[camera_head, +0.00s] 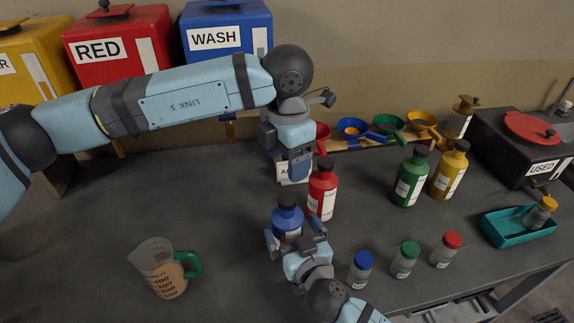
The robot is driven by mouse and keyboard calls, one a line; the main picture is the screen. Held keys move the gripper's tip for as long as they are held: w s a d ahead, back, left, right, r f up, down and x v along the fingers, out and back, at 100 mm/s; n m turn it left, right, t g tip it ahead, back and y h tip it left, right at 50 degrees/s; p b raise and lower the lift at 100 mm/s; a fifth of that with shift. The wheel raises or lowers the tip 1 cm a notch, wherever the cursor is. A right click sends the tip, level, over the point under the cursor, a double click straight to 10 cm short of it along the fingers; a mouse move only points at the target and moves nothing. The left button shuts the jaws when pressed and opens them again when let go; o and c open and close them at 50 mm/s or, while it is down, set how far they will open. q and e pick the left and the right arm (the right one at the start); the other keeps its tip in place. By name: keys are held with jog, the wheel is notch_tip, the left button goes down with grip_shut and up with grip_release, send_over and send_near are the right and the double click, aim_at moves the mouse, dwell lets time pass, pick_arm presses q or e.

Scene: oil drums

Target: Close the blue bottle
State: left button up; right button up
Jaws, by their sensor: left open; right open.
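The blue bottle (287,222) stands upright on the dark table near the middle, with a dark top (287,201); I cannot tell whether this is a seated cap. My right gripper (295,233) is open at the near side of the blue bottle, its fingers hiding the bottle's lower part. I cannot tell whether they touch it. My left gripper (299,175) is open and points down above and behind the blue bottle, close to the red bottle (322,190). I see nothing held in it, though its fingertips are partly hidden.
Green (408,182) and yellow (448,172) bottles stand right. Small jars with blue (361,270), green (404,260) and red (446,250) lids stand in front. A measuring jug (163,268) is left, a teal tray (518,232) right. Funnels (388,124) line the back.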

pick_arm(q)
notch_tip(320, 180, down, 2)
jog(key=shift+f+b, duration=0.25)
jog(key=shift+b, duration=0.85)
pick_arm(e)
jog(key=v, duration=1.1)
jog(key=shift+w+a, duration=0.1)
